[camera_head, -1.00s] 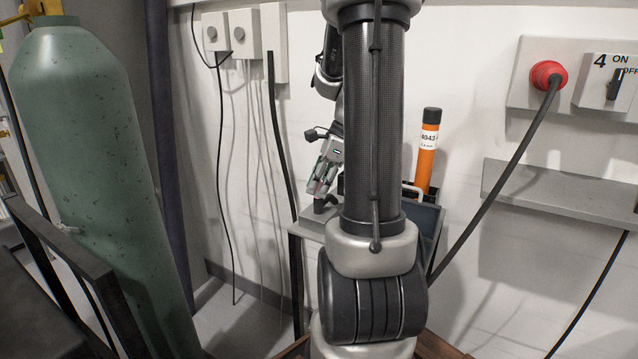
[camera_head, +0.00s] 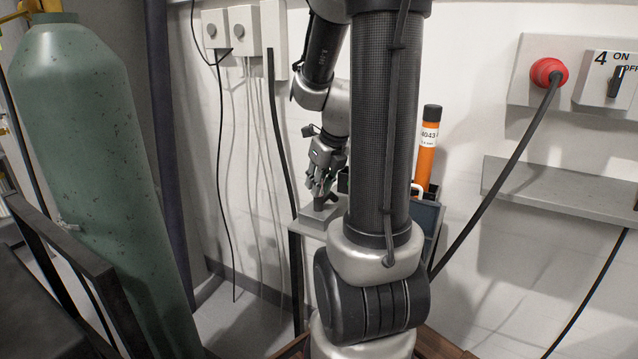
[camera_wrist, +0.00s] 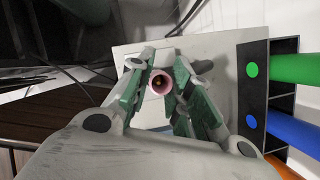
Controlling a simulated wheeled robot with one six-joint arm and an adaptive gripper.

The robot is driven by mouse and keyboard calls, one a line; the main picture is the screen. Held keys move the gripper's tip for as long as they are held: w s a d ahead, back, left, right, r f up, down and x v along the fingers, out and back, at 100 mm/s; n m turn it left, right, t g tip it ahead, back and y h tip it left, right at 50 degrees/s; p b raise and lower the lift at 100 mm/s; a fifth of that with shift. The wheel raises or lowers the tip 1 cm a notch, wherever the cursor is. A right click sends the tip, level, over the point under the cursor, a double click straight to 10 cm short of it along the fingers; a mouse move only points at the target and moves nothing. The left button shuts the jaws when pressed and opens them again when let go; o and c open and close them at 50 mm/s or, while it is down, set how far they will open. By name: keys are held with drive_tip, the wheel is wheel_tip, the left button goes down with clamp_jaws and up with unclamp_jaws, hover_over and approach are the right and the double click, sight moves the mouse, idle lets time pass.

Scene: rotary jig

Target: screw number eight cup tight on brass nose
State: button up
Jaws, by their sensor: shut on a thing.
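In the wrist view a pink cup (camera_wrist: 160,83) sits between the green-padded fingers of my gripper (camera_wrist: 161,86). I look into its round open end, which is dark inside with a small yellowish spot. Its number cannot be read. My gripper is shut on the cup. In the head view my gripper (camera_head: 321,190) points down over a grey stand (camera_head: 312,221), just above a dark piece. The cup is too small to make out there. The brass nose cannot be told apart, so I cannot tell how the cup sits on it.
A pale plate (camera_wrist: 128,55) lies beneath the fingers in the wrist view. A dark rack with a green tube (camera_wrist: 298,69) and a blue tube (camera_wrist: 292,133) stands close on the right. An orange tube (camera_head: 427,160) stands behind my arm. A green gas cylinder (camera_head: 85,150) is at left.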

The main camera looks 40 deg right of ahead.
drive_tip(key=o, duration=0.8)
